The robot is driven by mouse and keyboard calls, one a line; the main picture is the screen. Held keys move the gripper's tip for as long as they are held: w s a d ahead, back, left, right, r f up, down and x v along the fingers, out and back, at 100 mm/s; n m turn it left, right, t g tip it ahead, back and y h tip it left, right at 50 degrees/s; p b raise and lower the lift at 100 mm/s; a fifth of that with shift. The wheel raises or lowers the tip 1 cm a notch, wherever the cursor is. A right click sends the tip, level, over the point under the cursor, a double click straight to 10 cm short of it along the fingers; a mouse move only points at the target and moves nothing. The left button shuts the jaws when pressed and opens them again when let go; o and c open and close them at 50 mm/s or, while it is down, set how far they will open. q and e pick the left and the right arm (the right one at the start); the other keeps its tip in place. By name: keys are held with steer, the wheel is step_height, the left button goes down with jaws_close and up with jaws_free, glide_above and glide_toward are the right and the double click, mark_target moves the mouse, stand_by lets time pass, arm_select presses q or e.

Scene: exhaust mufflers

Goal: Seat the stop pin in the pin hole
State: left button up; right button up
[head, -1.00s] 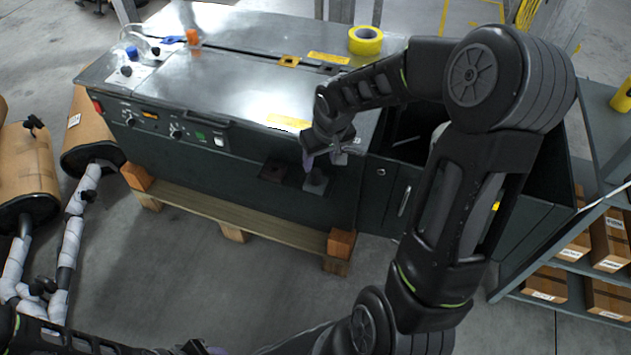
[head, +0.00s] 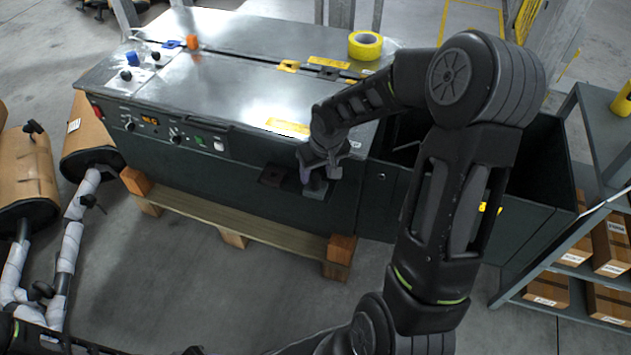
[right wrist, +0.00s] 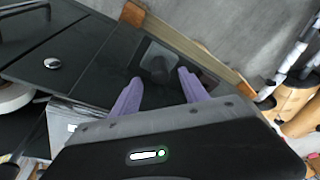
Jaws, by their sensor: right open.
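A dark upright pin-like piece (head: 317,184), which looks like the stop pin, stands on a small grey block on the front of the dark machine. It also shows in the right wrist view as a dark, blurred shape (right wrist: 158,66) ahead of the purple fingers. My right gripper (head: 313,176) is at this piece from above; its open fingers (right wrist: 160,77) point at it, with a gap on both sides. A small dark plate (head: 272,176) with what may be the pin hole sits just left of the block. My left gripper is barely at the bottom edge of the head view (head: 194,350).
The machine's metal top (head: 230,75) holds a yellow tape roll (head: 365,44). A wooden pallet (head: 232,236) lies below. Wrapped mufflers (head: 28,180) stand at the left. A grey shelf (head: 590,240) with boxes is at the right. Open floor lies in front.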

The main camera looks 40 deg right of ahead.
mark_target(316, 176)
steer(key=x, duration=0.4)
steer(key=shift+b, duration=0.3)
steer(key=shift+r, duration=0.1)
jaws_close()
stand_by(0.5)
